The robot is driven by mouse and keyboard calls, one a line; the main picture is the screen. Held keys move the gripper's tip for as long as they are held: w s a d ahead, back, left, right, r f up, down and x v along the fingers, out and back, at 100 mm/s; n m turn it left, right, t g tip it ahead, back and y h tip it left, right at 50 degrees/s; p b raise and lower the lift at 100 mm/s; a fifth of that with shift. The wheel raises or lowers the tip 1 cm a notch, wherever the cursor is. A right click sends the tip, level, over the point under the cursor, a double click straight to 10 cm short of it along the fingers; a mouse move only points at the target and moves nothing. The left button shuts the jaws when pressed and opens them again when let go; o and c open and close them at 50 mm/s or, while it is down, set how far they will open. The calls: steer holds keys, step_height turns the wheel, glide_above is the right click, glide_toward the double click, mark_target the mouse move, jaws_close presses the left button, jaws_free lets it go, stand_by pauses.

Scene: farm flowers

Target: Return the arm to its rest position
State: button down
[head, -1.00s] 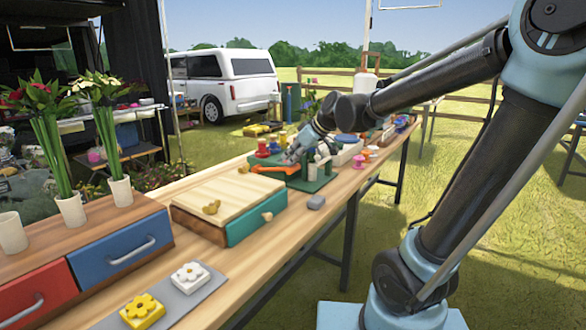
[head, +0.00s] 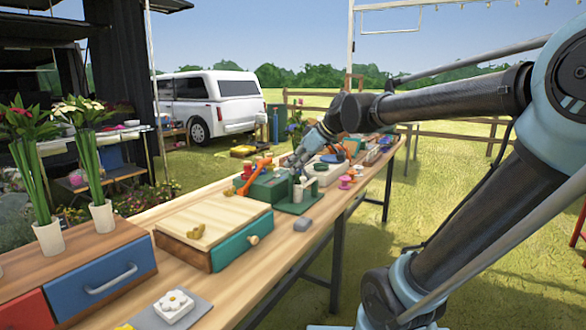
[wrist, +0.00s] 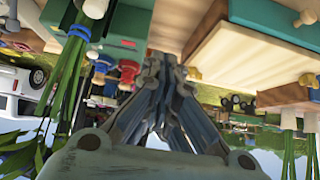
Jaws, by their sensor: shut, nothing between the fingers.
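My gripper (head: 291,161) is at the far end of my outstretched arm, above the long wooden table (head: 325,211) and close to a green box (head: 268,187). In the wrist view my gripper (wrist: 165,62) has its fingers together with nothing between them. That view is upside down, with the table things along its top. In the head view the exact gap between the fingertips and the green box cannot be told.
A wooden box with a teal drawer (head: 243,241) and a chest with a blue drawer (head: 100,279) stand nearer on the table. White vases of flowers (head: 103,215) stand on the chest. A grey block (head: 303,224) lies near the table's right edge. Open grass is at right.

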steer(key=s+d+f+m+g+h, duration=0.1)
steer(key=s+d+f+m+h, duration=0.2)
steer(key=s+d+f+m, duration=0.3)
steer(key=s+d+f+m+h, duration=0.4)
steer(key=s+d+f+m, duration=0.2)
steer(key=s+d+f, duration=0.6)
steer(key=d+f, duration=0.5)
steer(key=d, duration=0.2)
steer(key=shift+g+h, duration=0.3)
steer(key=shift+g, duration=0.1)
steer(key=shift+d+f, duration=0.1)
steer(key=shift+w+f, duration=0.2)
steer(key=shift+w, duration=0.3)
